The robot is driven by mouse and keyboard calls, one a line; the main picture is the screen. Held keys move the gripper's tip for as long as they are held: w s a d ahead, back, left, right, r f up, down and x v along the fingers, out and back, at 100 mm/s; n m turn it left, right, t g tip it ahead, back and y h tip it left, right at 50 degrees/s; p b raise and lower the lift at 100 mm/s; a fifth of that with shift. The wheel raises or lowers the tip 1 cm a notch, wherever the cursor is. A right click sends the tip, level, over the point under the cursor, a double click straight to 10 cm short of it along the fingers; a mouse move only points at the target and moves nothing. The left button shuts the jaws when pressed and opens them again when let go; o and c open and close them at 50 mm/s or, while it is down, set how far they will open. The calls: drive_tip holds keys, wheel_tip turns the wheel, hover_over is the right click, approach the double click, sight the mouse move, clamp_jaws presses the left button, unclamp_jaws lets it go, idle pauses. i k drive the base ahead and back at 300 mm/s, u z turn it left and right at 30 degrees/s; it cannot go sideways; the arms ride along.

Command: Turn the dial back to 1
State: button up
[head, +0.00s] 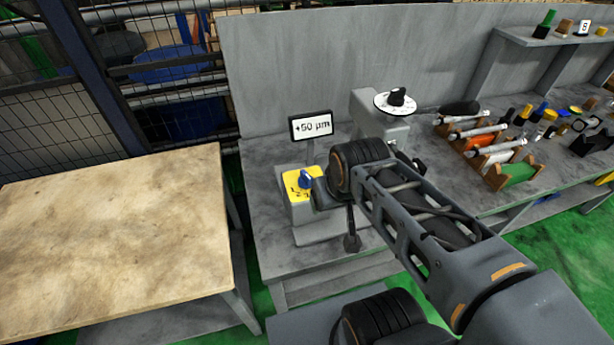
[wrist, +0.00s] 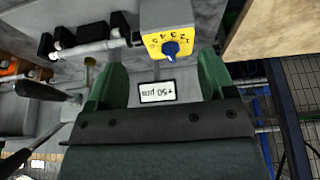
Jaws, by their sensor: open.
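The dial is a blue knob (head: 305,180) on a yellow plate, on a grey box standing on the bench. It also shows in the wrist view as the blue knob (wrist: 170,48), with the numbers 1 to 5 around it. Which number its pointer marks is too small to tell surely. My gripper (wrist: 162,70) is open, its two green fingers apart and nothing held. The knob lies beyond the fingertips, not between them. In the head view my arm's wrist is just right of the dial and hides most of the gripper.
A display reading +50 µm (head: 312,126) stands behind the dial and shows between my fingers in the wrist view. A black knob on a white disc (head: 396,99) is behind right. A rack of gauges (head: 490,145) stands right; a wooden-topped table (head: 110,235) is left.

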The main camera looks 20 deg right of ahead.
sight(305, 180)
drive_tip(key=z, duration=1.65)
drive_tip(key=k, duration=0.8)
drive_tip(key=u, duration=1.45)
drive_tip(key=i, duration=0.5)
drive_tip(key=z, duration=0.05)
